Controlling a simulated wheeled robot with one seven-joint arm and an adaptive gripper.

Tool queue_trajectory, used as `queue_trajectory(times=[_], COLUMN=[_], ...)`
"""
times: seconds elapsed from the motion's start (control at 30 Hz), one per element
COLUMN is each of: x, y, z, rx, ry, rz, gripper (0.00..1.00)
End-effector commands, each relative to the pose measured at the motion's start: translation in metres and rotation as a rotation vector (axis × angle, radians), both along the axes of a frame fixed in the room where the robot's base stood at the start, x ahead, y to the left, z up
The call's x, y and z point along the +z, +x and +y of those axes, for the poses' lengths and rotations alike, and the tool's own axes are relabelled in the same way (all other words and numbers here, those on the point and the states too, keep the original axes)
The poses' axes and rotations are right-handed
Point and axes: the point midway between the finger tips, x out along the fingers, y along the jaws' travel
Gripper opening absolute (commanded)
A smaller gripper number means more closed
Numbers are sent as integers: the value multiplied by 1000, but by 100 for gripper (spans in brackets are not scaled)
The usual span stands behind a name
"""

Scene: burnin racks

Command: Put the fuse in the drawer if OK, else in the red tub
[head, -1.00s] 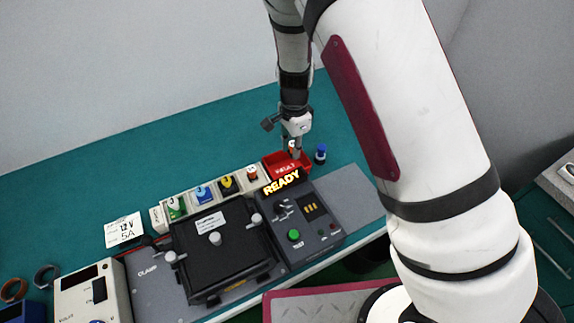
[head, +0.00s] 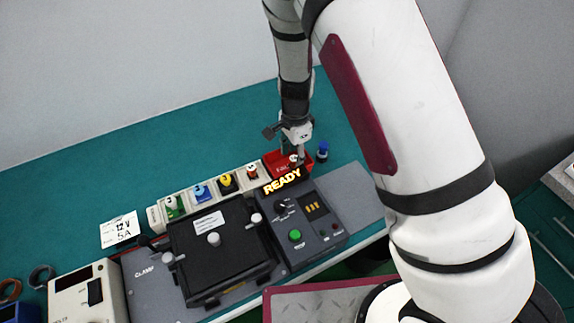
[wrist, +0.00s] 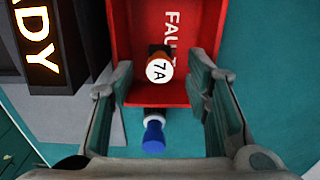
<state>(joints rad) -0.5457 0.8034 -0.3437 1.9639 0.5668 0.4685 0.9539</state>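The red tub (head: 275,158), marked FAULT, stands at the back end of the test unit; it also shows in the wrist view (wrist: 180,92). A fuse (wrist: 160,67) with an orange-brown body and a white cap marked 7A is inside the tub, near its wall. My gripper (head: 297,150) is over the tub. In the wrist view its two fingers (wrist: 163,80) stand apart on either side of the fuse, with visible gaps. I cannot pick out the drawer for certain.
A blue-topped fuse (head: 322,152) stands outside the tub on the green bench. A row of colour-topped fuses (head: 201,192) lies left of the tub. The lit READY display (head: 282,182), black clamp lid (head: 225,248) and 12 V 5A card (head: 120,229) are close by.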

Motion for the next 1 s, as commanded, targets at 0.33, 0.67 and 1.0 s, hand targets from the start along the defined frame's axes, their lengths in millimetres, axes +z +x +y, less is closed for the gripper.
queue_trajectory(times=[0.33,0.67,1.0], x=[18,83,119], y=[1,1,0], z=[0,1,0], rx=[0,1,1], ry=[1,2,0], rz=[-2,-4,-1], gripper=[44,44,44])
